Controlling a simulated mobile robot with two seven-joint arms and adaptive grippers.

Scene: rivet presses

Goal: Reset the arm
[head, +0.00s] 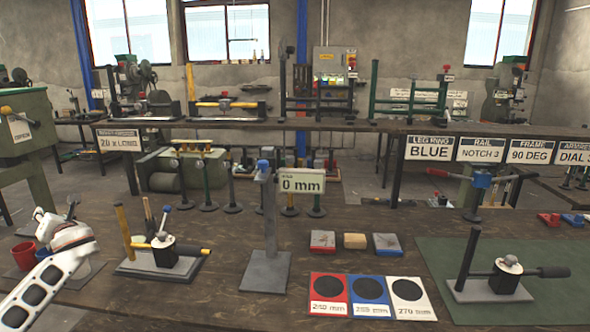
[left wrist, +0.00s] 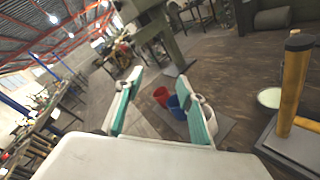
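My left arm comes in from the lower left of the head view. Its gripper (head: 56,209) is raised at the left end of the wooden bench. In the left wrist view the two teal-padded fingers (left wrist: 158,95) stand wide apart with nothing between them, so it is open. A red cup (head: 24,256) is beside the gripper in the head view. Red (left wrist: 161,96) and blue (left wrist: 178,107) cups show beyond the fingers in the left wrist view. My right gripper is in neither view.
Right of the gripper is a press with a yellow post (head: 125,232) on a grey base. A grey stand (head: 268,225) with a "0 mm" sign is mid-bench. Red, blue and white cards (head: 328,292) lie in front. Another press (head: 490,290) is on a green mat (head: 560,245).

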